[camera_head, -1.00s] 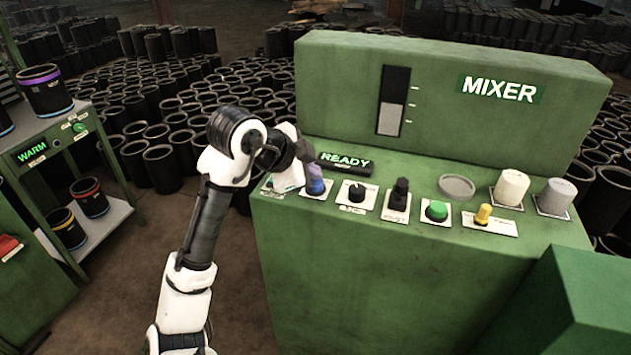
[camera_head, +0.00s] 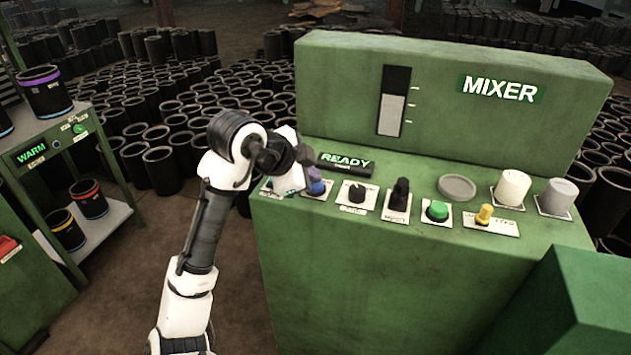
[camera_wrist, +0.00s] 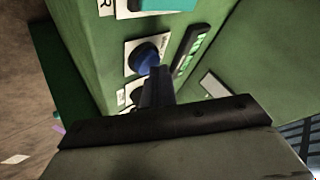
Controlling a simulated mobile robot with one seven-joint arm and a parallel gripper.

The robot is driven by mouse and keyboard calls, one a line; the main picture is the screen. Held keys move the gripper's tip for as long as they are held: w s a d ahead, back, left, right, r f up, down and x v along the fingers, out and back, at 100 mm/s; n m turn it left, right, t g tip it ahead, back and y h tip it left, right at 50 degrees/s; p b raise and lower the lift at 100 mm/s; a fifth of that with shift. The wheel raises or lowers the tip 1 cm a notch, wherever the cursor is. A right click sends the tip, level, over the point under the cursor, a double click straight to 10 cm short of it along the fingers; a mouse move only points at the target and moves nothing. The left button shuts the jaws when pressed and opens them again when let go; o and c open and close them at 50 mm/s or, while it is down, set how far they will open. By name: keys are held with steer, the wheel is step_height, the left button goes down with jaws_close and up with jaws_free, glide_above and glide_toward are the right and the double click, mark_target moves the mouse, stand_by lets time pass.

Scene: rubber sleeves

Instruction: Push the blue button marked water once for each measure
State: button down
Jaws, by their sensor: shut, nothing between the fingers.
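At the left end of the green mixer panel (camera_head: 400,285), a teal button (camera_wrist: 165,4) is cut by the top edge of the wrist view. The label beside it ends in R. Below it is a round blue knob (camera_wrist: 146,57) on a white plate whose text I cannot read; it also shows in the head view (camera_head: 316,183). My gripper (camera_wrist: 158,72) is shut and empty. Its tips are close to the blue knob in the wrist view; I cannot tell if they touch it. In the head view my wrist hides most of the panel's left end.
To the right are a black dial (camera_head: 356,194), a black switch (camera_head: 400,195), a green button (camera_head: 437,210) and a yellow knob (camera_head: 485,213). The READY display (camera_head: 345,163) stands behind. The level gauge (camera_head: 393,102) is partly filled. A shelf (camera_head: 55,150) stands at left.

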steer(key=shift+r+p, duration=0.65)
steer(key=shift+r, duration=0.2)
steer(key=shift+r+p, duration=2)
steer(key=shift+r, duration=0.5)
stand_by(0.6)
